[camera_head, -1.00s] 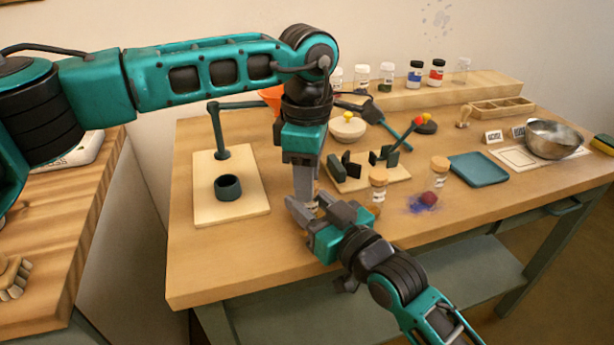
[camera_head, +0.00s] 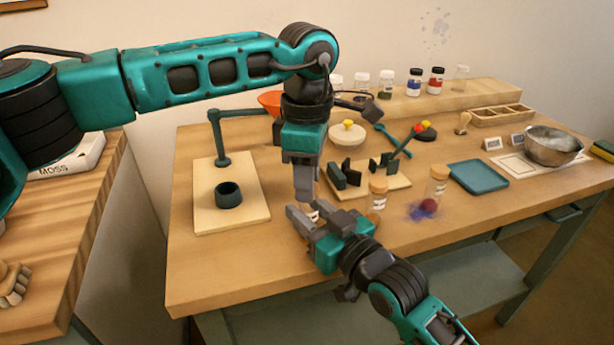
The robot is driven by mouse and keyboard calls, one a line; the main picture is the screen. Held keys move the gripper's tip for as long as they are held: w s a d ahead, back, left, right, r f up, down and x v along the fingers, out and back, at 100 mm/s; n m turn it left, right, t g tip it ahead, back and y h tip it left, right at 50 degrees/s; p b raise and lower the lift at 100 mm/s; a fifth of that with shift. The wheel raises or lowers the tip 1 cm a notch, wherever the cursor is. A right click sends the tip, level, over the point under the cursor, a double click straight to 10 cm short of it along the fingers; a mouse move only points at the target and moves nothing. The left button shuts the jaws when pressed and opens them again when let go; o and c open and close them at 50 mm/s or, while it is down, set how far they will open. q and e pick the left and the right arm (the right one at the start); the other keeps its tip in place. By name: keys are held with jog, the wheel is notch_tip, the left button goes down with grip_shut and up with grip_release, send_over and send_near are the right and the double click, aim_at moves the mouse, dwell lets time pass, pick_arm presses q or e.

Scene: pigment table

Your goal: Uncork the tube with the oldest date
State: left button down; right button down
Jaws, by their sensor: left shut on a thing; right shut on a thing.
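My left gripper (camera_head: 305,192) points straight down directly above that tube. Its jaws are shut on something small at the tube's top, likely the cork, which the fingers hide.
A wooden board with a black ring stand (camera_head: 228,193) is at left. A small rack with dark blocks (camera_head: 372,178) is behind the grippers. The front left tabletop is clear.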

pick_arm(q)
jog(key=shift+r, duration=0.15)
pick_arm(e)
jog(key=shift+f, duration=0.15)
pick_arm(q)
jog(key=shift+r, duration=0.85)
jog(key=shift+r, duration=2)
pick_arm(e)
jog(key=shift+r, duration=0.2)
jog(key=c, duration=0.6)
grip_release()
